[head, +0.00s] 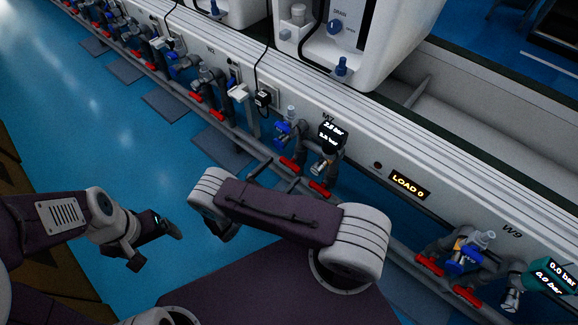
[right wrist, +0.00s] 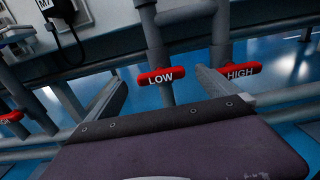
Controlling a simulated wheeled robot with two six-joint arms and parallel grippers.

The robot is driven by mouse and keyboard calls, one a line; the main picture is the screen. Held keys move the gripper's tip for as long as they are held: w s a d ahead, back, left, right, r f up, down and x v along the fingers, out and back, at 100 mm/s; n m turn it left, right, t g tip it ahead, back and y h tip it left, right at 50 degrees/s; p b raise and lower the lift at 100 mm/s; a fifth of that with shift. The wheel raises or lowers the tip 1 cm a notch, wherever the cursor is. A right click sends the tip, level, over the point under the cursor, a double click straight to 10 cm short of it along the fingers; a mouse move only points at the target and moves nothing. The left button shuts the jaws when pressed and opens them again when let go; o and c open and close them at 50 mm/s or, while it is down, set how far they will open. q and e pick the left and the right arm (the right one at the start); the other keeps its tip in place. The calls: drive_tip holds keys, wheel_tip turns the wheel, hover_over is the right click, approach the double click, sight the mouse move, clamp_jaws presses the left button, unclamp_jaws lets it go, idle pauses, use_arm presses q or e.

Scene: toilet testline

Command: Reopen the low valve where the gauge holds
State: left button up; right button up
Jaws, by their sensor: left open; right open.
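In the right wrist view the red LOW valve handle (right wrist: 162,76) lies crosswise on its upright pipe, between the spread fingers of my open right gripper (right wrist: 161,80). I cannot tell if they touch it. The red HIGH handle (right wrist: 240,70) is right of the right finger, also crosswise. In the head view, W7's two red handles (head: 290,163) (head: 320,187) sit below its lit gauge (head: 332,132), whose upper line looks like 2.8 bar; the lower is unclear. W9's gauge (head: 562,275) reads 0.0 bar on both lines. My left gripper (head: 154,246) is open and empty over the floor.
W9's red handles (head: 430,265) are at the lower right, near a LOAD 0 display (head: 408,186). A black plug adapter (head: 262,98) with a cord is left of W7. More stations line the rail at upper left. The blue floor (head: 80,140) is clear at left.

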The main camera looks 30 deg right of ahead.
sight(287, 167)
drive_tip(key=b+x, duration=0.1)
drive_tip(key=x, duration=0.3)
drive_tip(key=shift+w+d+f, duration=0.1)
drive_tip(key=shift+d+f, duration=0.05)
drive_tip(key=shift+d, duration=0.05)
drive_tip(key=shift+w+d, duration=0.1)
drive_tip(key=shift+d, duration=0.15)
drive_tip(key=shift+c, duration=0.4)
drive_tip(key=c, duration=1.3)
